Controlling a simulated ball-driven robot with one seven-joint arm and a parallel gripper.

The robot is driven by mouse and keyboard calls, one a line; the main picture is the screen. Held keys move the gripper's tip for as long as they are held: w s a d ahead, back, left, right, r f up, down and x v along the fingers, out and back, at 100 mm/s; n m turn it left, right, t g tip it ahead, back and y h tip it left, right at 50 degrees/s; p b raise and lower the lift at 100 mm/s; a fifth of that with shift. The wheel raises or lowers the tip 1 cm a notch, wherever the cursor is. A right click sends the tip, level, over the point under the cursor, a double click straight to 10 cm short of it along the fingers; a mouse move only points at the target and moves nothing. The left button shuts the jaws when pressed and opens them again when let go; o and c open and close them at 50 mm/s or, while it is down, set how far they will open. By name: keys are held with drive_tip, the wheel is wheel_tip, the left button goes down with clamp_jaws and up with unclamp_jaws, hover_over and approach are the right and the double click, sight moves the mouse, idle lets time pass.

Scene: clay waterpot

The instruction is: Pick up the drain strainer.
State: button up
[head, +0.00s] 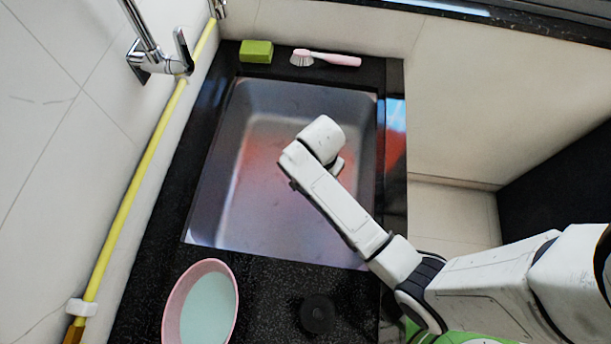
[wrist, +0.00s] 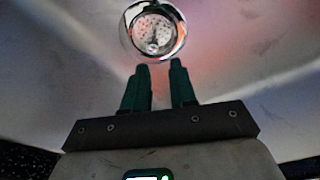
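The drain strainer (wrist: 153,32) is a round metal piece with small holes, set in the bottom of the sink at the top middle of the wrist view. My gripper (wrist: 158,68) has two dark green fingers that stand apart with nothing between them. The fingertips appear just below the strainer in that picture, and the height gap is hard to judge. In the head view my arm reaches over the steel sink (head: 215,205), and my wrist hides the strainer and my fingers.
A pink bowl (head: 172,305) with pale liquid and a black round object (head: 318,314) are on the near counter. A green sponge (head: 256,51) and a pink brush (head: 335,59) lie at the back. A faucet (head: 160,62) and yellow hose (head: 135,185) are at left.

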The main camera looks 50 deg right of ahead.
drive_tip(key=f, duration=0.1)
drive_tip(key=s+f, duration=0.1)
drive_tip(key=f, duration=0.1)
drive_tip(key=shift+s+d+f, duration=0.1)
drive_tip(key=shift+s+d, duration=0.15)
drive_tip(key=shift+d, duration=0.05)
drive_tip(key=shift+w+f, duration=0.15)
drive_tip(key=shift+f, duration=0.45)
drive_tip(key=f, duration=0.5)
drive_tip(key=shift+w+d+f+b, duration=0.15)
drive_tip(key=shift+w+d+b, duration=0.15)
drive_tip(key=shift+w, duration=0.05)
drive_tip(key=shift+s, duration=0.2)
clamp_jaws()
